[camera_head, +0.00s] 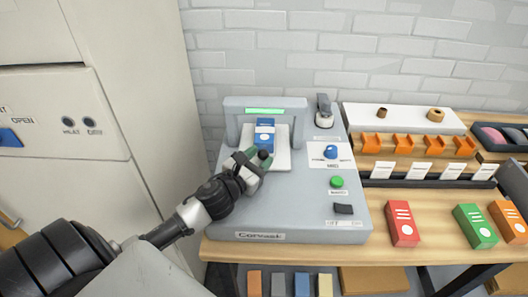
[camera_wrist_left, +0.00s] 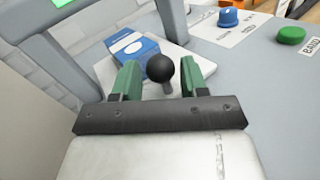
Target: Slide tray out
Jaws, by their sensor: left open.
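A white tray (camera_head: 283,161) sits in the opening of the grey machine (camera_head: 290,215). A blue and white box (camera_head: 264,133) lies on it; the box also shows in the left wrist view (camera_wrist_left: 133,54). A black ball knob (camera_wrist_left: 160,67) stands on a short stem at the tray's near side. My left gripper (camera_head: 256,161) is at the knob. In the left wrist view its green fingers (camera_wrist_left: 160,80) are open, one on each side of the knob and apart from it. My right gripper is not in view.
The machine carries a blue knob (camera_head: 330,152), a green button (camera_head: 337,182) and a dark switch (camera_head: 344,209). Red (camera_head: 402,223), green (camera_head: 476,226) and orange (camera_head: 509,222) boxes lie on the wooden bench to the right. A beige cabinet (camera_head: 125,80) stands close on the left.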

